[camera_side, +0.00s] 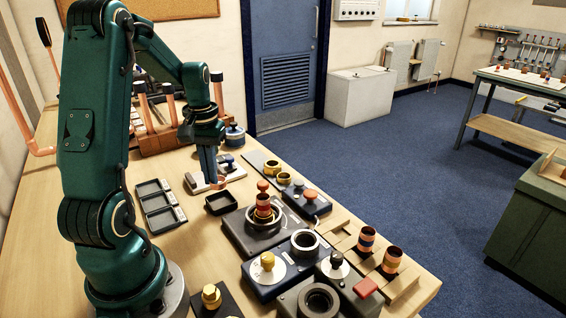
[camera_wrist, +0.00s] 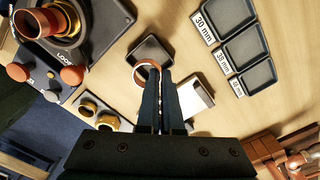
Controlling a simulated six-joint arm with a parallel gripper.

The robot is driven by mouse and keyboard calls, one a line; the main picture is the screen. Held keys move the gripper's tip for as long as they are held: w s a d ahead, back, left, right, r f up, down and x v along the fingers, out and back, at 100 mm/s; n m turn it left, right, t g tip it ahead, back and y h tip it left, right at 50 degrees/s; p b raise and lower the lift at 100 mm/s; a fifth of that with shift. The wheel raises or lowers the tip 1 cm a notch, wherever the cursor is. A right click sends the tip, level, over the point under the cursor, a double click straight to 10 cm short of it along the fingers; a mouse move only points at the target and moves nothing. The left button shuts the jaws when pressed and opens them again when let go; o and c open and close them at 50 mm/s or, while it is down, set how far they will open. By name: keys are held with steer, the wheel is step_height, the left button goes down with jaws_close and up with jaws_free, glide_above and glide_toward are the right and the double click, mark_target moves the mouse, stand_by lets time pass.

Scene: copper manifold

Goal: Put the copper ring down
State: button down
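The copper ring (camera_wrist: 139,75) is at the fingertips of my gripper (camera_wrist: 160,75) in the wrist view. The two fingers are close together on one side of its wall, and part of the ring is hidden behind them. In the side view my gripper (camera_side: 212,180) points down with the ring (camera_side: 219,184) at its tip. The ring appears raised above the bench, between a white-topped plate (camera_side: 196,186) and a small square black tray (camera_side: 221,204). In the wrist view the ring overlaps the edge of this tray (camera_wrist: 153,48).
Three labelled black trays (camera_side: 160,204) lie left of the small tray. A dark fixture (camera_side: 237,236) with a stacked copper piece stands to its right. Brass rings (camera_side: 273,168) sit on a plate behind. A wooden rack with copper tubes (camera_side: 158,138) stands at the back.

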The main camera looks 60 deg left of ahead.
mark_target(215, 204)
steer(key=shift+f, duration=1.95)
steer(key=shift+f, duration=0.15)
steer(key=shift+f, duration=0.35)
steer(key=shift+f, duration=0.1)
steer(key=c, duration=1.1)
jaws_free()
step_height(215, 204, up, 12)
steer(key=s+d+r+m+t, duration=0.1)
steer(key=d+m+t, duration=0.1)
steer(key=d, duration=0.5)
steer(key=s+d+m+t, duration=0.1)
steer(key=d+m, duration=0.3)
steer(key=d, duration=0.4)
steer(key=s+d+r+m+t, duration=0.1)
steer(key=s+d+m+t, duration=0.1)
steer(key=d, duration=0.5)
steer(key=shift+s+d+r+m+t, duration=0.15)
steer(key=shift+s+r+m+t, duration=0.2)
steer(key=shift+m, duration=0.15)
